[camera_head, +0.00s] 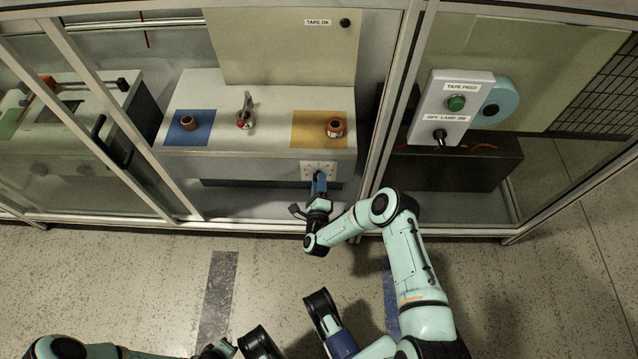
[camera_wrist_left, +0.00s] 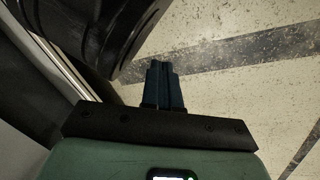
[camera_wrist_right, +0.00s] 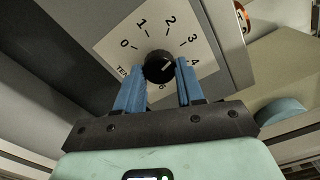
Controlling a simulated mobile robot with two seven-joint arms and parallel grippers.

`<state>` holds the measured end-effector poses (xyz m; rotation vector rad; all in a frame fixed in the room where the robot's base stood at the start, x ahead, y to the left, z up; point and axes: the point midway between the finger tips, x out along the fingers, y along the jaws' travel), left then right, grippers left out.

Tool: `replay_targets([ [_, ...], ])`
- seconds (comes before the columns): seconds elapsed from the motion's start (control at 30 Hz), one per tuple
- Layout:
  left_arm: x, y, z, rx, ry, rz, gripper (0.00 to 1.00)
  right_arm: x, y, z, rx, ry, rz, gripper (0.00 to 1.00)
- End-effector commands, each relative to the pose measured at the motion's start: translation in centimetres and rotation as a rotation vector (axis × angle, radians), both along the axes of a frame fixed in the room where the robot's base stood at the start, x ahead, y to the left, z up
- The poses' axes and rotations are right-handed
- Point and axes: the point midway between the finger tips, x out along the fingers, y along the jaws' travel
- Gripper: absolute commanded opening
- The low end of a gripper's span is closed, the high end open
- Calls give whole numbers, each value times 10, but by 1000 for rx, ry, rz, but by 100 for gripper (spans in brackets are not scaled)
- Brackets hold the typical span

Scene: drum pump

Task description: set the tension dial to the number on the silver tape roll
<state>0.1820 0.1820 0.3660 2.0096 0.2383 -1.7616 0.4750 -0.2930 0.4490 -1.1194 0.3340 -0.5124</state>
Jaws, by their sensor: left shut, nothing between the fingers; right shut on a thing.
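The black tension dial (camera_wrist_right: 160,66) sits on a white numbered plate (camera_wrist_right: 115,50), also in the head view (camera_head: 319,167) on the bench front. My right gripper (camera_wrist_right: 160,76) is shut on the dial, a blue finger on each side. The dial's pale mark points right, roughly towards 3 or 4; I cannot tell exactly. It also shows in the head view (camera_head: 319,184). A brown roll (camera_head: 188,121) stands on a blue mat, and a reddish-brown roll (camera_head: 335,128) with a pale label on a yellow mat. No roll looks clearly silver. My left gripper (camera_wrist_left: 163,75) is shut and empty.
A small grey fixture with a red part (camera_head: 244,118) stands between the mats. Metal frame posts (camera_head: 395,95) divide the bays. The floor in front has free room.

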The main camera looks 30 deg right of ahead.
Motion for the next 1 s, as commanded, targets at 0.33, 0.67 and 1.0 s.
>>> replay_targets([
  [0.33, -3, 1, -3, 0, 11, 1, 0, 0, 3, -2, 283, -178, 4, 7],
  [0.67, -11, 2, -10, -1, 38, 4, 0, 0, 3, -2, 537, -346, 4, 7],
  [1.0, -21, 3, -18, -4, 70, 5, 0, 1, 4, -2, 726, -470, 5, 7],
])
